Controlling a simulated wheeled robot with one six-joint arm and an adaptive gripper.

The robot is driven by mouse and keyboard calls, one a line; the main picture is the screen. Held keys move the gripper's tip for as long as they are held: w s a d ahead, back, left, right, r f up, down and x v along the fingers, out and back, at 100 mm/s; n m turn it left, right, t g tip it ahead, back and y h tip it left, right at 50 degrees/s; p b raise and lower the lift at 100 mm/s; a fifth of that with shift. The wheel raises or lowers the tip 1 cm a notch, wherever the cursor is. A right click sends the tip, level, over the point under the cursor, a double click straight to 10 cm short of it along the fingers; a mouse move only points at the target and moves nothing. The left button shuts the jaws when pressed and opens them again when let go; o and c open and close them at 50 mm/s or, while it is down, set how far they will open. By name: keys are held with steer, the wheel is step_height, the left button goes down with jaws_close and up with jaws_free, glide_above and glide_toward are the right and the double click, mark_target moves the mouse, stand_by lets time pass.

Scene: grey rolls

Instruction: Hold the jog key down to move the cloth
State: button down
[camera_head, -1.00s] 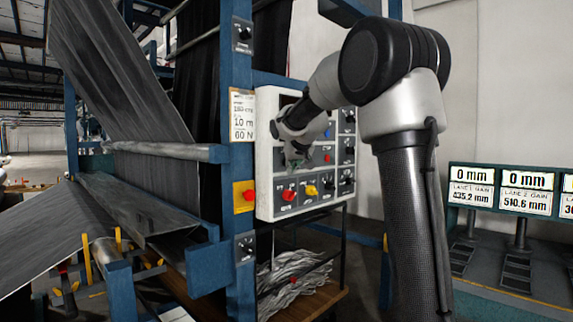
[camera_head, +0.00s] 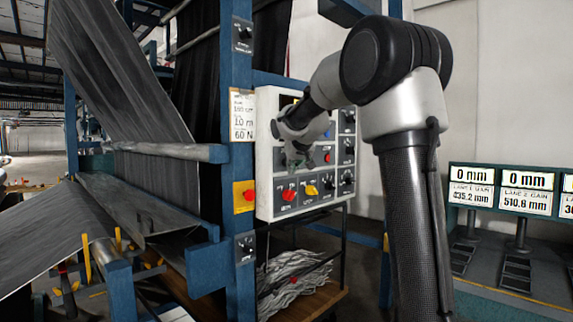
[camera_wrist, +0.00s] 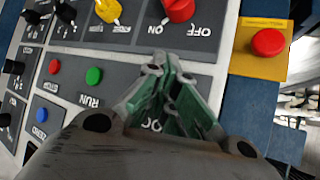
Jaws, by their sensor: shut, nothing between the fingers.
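My gripper (camera_head: 298,160) is shut and empty in front of the white control panel (camera_head: 264,180) in the head view. In the wrist view, which sees the panel upside down, the green-padded fingers (camera_wrist: 172,85) stand over a label of which only part of the lettering shows. The jog key itself is hidden behind the fingers, and I cannot tell whether they touch it. The dark grey cloth (camera_head: 115,80) runs down over a roller at the left, and a lower sheet (camera_head: 45,225) lies spread below.
Near my fingers are a green RUN button (camera_wrist: 94,76), a red button (camera_wrist: 55,67), a blue button (camera_wrist: 42,115), a red ON/OFF knob (camera_wrist: 180,9) and a yellow knob (camera_wrist: 108,11). A red button on a yellow plate (camera_wrist: 268,43) sits beside the panel.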

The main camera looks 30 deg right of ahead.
steer(key=shift+s+d, duration=0.2)
steer(key=shift+s, duration=0.45)
steer(key=s, duration=0.1)
steer(key=s+d, duration=0.1)
steer(key=s, duration=0.2)
steer(key=shift+s+d, duration=0.35)
steer(key=s+a+f+g, duration=0.2)
steer(key=s+f+g, duration=0.3)
steer(key=s+f, duration=0.65)
steer(key=s+a+f, duration=0.1)
steer(key=s+a, duration=0.1)
steer(key=s, duration=0.7)
steer(key=s+a+f+n+g+y, duration=0.1)
steer(key=s+a+f, duration=0.1)
steer(key=s, duration=0.6)
steer(key=s+a+f+n+y, duration=0.1)
steer(key=s+a, duration=0.3)
steer(key=s, duration=0.5)
steer(key=shift+s+f, duration=0.3)
